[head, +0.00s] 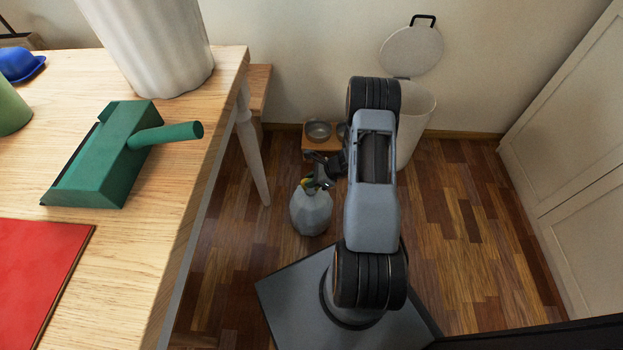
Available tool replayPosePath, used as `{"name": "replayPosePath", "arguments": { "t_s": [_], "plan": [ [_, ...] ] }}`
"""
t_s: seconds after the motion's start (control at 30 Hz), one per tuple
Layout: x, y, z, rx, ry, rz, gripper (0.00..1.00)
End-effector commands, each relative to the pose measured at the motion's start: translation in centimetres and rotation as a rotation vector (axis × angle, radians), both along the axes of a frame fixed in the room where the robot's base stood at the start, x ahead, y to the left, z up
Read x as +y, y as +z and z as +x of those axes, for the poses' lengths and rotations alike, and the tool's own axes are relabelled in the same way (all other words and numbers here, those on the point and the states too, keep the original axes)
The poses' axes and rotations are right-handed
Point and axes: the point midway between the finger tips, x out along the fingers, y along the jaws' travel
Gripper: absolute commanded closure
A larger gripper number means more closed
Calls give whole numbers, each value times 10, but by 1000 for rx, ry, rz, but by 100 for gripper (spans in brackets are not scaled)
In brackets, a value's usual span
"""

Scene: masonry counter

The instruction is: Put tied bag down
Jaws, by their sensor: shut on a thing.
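A grey tied bag (311,211) shows in the head view, low down near the wooden floor, to the right of the table leg. It is upright, with a bit of yellow at its knotted top. My gripper (318,183) is shut on the top of the bag, and the bag hangs below it. Whether the underside of the bag touches the floor I cannot tell. My arm hides part of the area just right of the bag.
A wooden table (180,185) at left holds a green dustpan-like tool (105,165), a red board (35,270) and a white ribbed pot (155,40). Metal bowls (318,130) and an open white bin (418,115) stand by the wall. Floor (465,230) at right is clear.

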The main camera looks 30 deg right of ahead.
Motion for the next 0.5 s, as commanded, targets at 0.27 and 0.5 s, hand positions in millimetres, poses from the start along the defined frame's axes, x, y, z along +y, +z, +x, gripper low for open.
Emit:
{"name": "replayPosePath", "arguments": {
  "t_s": [0.27, 0.5],
  "plan": [
    [0, -1, 1, -3, 1, 2, 100],
    [0, -1, 0, 1, 1, 0, 61]
  ]
}}
